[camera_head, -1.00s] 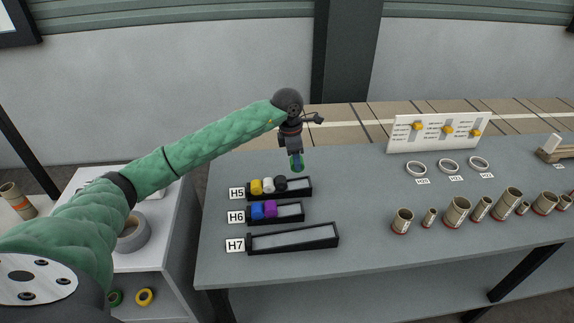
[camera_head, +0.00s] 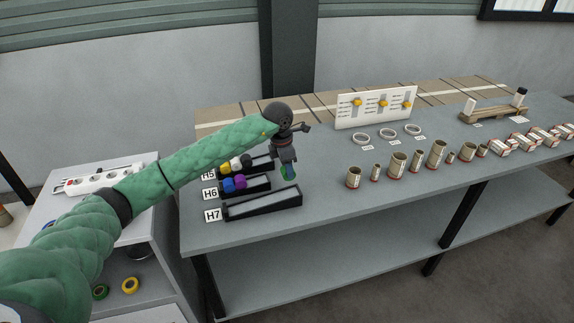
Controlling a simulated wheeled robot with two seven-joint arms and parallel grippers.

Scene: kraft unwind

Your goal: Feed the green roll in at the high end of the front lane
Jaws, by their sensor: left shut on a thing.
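My left gripper (camera_head: 285,163) points down and is shut on the green roll (camera_head: 289,174), which shows at its fingertips. The gripper hides part of the roll. The front lane (camera_head: 262,204), a black trough labelled H7, is empty with a grey floor. The roll appears above and a little behind the right end of this lane, near the right end of the middle lane H6 (camera_head: 262,186). It looks apart from H7, but its exact height is hard to tell. My right gripper is not in view.
H6 holds a blue roll (camera_head: 229,185) and a purple roll (camera_head: 240,182). The back lane H5 (camera_head: 262,161) holds yellow, white and black rolls. Several cardboard tubes (camera_head: 397,163) stand to the right. A white board (camera_head: 375,108) stands behind. The table (camera_head: 325,205) right of H7 is clear.

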